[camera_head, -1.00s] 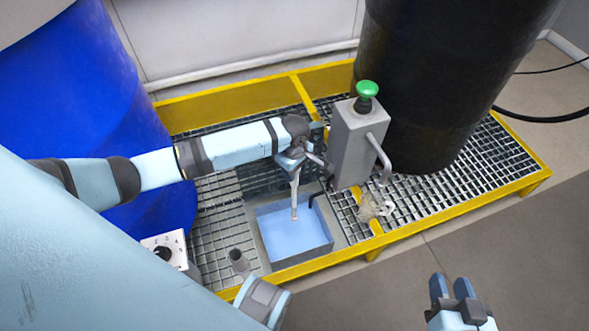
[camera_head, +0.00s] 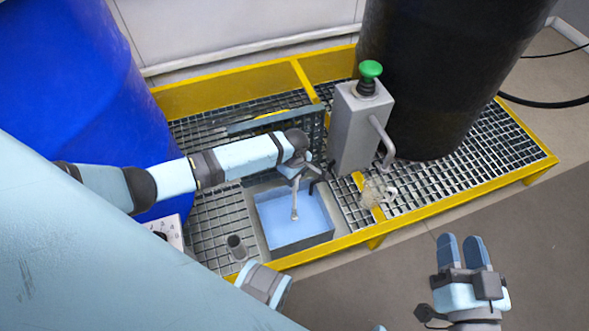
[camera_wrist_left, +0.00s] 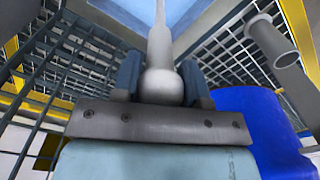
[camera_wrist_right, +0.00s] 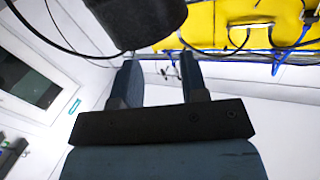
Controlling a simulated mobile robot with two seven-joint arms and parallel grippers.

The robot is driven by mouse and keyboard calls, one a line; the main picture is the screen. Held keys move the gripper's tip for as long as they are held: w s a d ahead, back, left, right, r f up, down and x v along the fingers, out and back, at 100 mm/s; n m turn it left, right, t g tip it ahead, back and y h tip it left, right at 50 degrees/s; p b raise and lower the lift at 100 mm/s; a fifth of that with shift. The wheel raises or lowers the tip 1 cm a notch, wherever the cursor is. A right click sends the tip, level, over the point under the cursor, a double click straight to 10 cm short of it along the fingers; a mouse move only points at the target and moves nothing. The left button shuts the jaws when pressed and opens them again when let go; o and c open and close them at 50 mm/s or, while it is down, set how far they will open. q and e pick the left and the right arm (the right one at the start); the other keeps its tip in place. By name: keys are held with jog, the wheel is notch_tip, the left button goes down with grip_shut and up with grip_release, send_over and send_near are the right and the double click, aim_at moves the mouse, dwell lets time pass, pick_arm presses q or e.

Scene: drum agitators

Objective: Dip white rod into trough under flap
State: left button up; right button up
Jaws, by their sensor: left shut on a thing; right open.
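The white rod (camera_head: 295,198) points down over the trough (camera_head: 272,236), which holds light blue liquid. Its lower end lies inside the trough's outline; I cannot tell how deep it reaches. My left gripper (camera_head: 296,173) is shut on the rod's upper end, and the left wrist view shows the rounded end of the rod (camera_wrist_left: 161,86) between the fingers. A dark grating panel, seemingly the flap (camera_head: 314,128), stands raised behind my left arm, which partly hides it. My right gripper (camera_head: 461,252) is open and empty, off to the right above the floor.
A grey post (camera_head: 357,130) with a green button (camera_head: 370,69) stands right of the trough. A blue drum (camera_head: 75,85) is at left and a black drum (camera_head: 435,80) at back right. A yellow-edged grating surrounds the trough, with a short grey tube (camera_head: 236,247) near its left.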

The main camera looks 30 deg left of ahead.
aim_at(295, 191)
pick_arm(q)
notch_tip(295, 191, down, 7)
jog(key=shift+f+b, duration=0.1)
jog(key=shift+b, duration=1.15)
jog(key=shift+f, duration=0.75)
pick_arm(e)
jog(key=r, duration=0.1)
jog(key=a+r+t+y, duration=0.1)
jog(key=shift+s+a+r+y, duration=0.1)
jog(key=shift+a+r+y, duration=0.05)
jog(key=shift+r+y, duration=0.2)
jog(key=shift+f, duration=0.1)
pick_arm(q)
jog(key=shift+f, duration=0.4)
pick_arm(e)
jog(key=shift+r, duration=0.35)
